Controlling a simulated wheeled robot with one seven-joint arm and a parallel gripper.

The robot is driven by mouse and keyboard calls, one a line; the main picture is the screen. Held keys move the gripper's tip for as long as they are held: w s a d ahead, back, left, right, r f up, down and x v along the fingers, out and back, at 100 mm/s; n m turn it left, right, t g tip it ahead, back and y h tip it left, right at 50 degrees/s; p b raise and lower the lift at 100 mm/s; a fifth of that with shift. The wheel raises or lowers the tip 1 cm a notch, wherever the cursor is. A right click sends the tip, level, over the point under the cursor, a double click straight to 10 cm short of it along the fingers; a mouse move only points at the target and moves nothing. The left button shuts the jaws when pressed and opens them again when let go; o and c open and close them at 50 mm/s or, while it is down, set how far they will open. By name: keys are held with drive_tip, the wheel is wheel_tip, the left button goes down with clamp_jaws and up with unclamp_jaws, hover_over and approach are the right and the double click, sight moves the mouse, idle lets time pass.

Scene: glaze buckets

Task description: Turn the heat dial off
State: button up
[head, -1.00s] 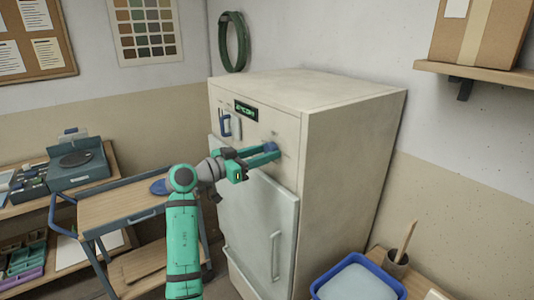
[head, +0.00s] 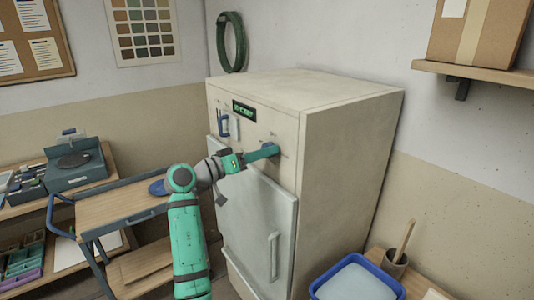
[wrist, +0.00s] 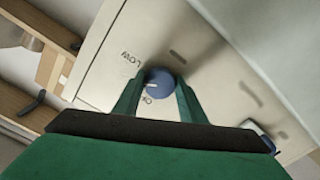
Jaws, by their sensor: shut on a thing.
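The heat dial is a round blue knob (head: 270,149) on the upper front of the cream cabinet (head: 350,135). In the wrist view the dial (wrist: 160,84) sits between my two green fingers, with a pale mark on its lower left side. The mark lies between the word LOW and a second, partly hidden label. My gripper (head: 262,152) is shut on the dial, one finger on each side of it. The fingers hide the dial's sides.
A blue-railed cart (head: 125,207) stands at left, and a blue tub (head: 357,278) at lower right.

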drive_tip(key=n, duration=1.2)
drive_tip(key=shift+a, duration=0.4)
drive_tip(key=shift+n, duration=0.3)
drive_tip(key=o, duration=1)
drive_tip(key=shift+a, duration=0.1)
drive_tip(key=shift+d, duration=0.25)
drive_tip(key=shift+s+r, duration=0.1)
